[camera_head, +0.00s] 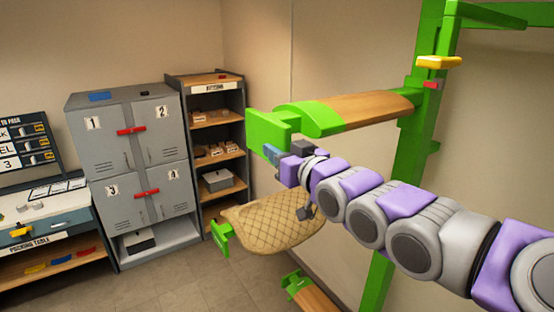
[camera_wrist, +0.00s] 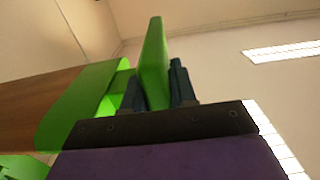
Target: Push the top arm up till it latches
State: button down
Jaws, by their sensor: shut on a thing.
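The top arm is a wooden bar (camera_head: 365,107) with green ends, reaching out from a tall green post (camera_head: 407,155). Its outer end has an upright green plate (camera_head: 268,131), also in the wrist view (camera_wrist: 153,62). My gripper (camera_head: 272,153) is at the lower edge of this plate. In the wrist view the dark fingers (camera_wrist: 158,88) stand on both sides of the plate, shut on it. A yellow piece (camera_head: 438,62) and a small red piece (camera_head: 432,85) sit on the post above the arm's inner end. I cannot tell whether the arm is latched.
A tan quilted pad (camera_head: 265,222) hangs over a lower arm with a green end plate (camera_head: 220,237), below my arm. Another wooden arm (camera_head: 313,298) is near the floor. Grey lockers (camera_head: 130,115), a shelf (camera_head: 216,122) and a packing table (camera_head: 45,220) stand at left.

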jog(key=shift+d+r, duration=0.1)
jog(key=shift+r, duration=0.4)
jog(key=c, duration=1.2)
grip_release()
jog(key=shift+r, duration=0.1)
jog(key=shift+o, duration=1)
jog(key=shift+s, duration=0.1)
jog(key=shift+f, duration=0.2)
jog(key=shift+d, duration=0.1)
jog(key=b+v, duration=0.5)
jog(key=v, duration=1.2)
jog(key=shift+b, duration=0.3)
